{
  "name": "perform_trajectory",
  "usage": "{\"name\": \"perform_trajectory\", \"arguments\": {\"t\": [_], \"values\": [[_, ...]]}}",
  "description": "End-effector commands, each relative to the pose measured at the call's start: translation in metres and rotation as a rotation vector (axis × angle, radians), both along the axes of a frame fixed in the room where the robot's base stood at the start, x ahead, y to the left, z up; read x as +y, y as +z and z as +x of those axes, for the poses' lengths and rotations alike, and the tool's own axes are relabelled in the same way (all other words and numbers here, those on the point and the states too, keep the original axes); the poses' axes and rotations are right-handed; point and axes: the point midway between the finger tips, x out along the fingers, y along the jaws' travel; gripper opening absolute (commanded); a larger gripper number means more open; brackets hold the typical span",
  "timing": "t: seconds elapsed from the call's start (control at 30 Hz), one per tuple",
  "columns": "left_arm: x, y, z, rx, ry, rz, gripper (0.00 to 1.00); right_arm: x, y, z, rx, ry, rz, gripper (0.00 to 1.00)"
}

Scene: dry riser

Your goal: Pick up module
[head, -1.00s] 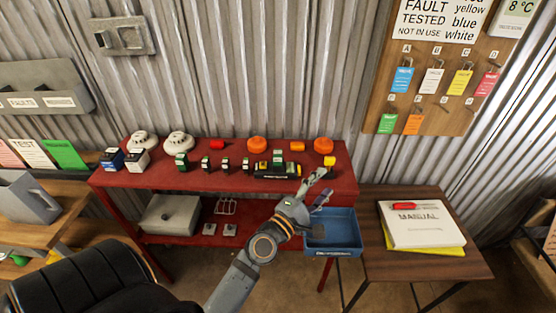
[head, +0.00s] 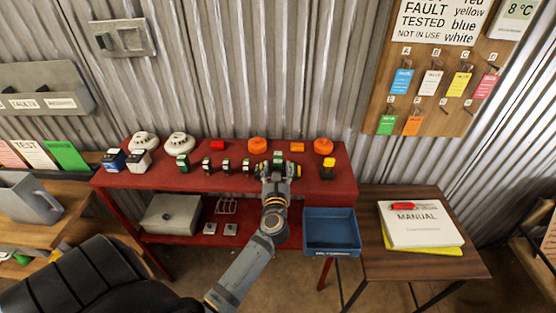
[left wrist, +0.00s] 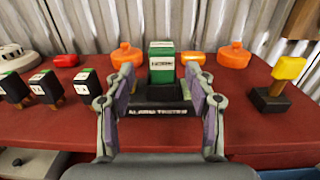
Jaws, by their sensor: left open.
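The module in front of my left gripper is a green block with a white label (left wrist: 161,66), standing upright in a black base marked "ALARM TESTER" (left wrist: 158,111). In the head view the green module (head: 278,158) is partly hidden by my left gripper (head: 278,170). In the left wrist view my left gripper (left wrist: 160,100) is open, with its two fingers left and right of the base and the module between and beyond them. I cannot tell whether the fingers touch it. Smaller black-and-green modules (left wrist: 44,86) stand to the left on the red table. My right gripper is not in view.
The red table (head: 330,180) also holds orange domes (head: 257,145), white detectors (head: 179,144) and a yellow-topped block (head: 328,167). A blue tray (head: 331,252) is at its front right. A brown table with a manual (head: 421,224) stands to the right.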

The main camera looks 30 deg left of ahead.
Motion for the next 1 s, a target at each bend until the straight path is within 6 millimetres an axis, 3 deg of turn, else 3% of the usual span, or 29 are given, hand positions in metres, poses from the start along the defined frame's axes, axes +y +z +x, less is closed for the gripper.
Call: {"name": "perform_trajectory", "arguments": {"t": [0.3,0.6,1.0], "values": [[0.022,-0.001,0.039,-0.001,-0.001,0.003,0.55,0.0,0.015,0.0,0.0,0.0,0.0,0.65],[0.026,-0.003,0.045,0.0,-0.001,0.0,0.53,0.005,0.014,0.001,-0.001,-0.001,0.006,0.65],[0.025,-0.003,0.044,0.001,-0.002,0.001,0.0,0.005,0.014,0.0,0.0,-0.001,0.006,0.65]]}}
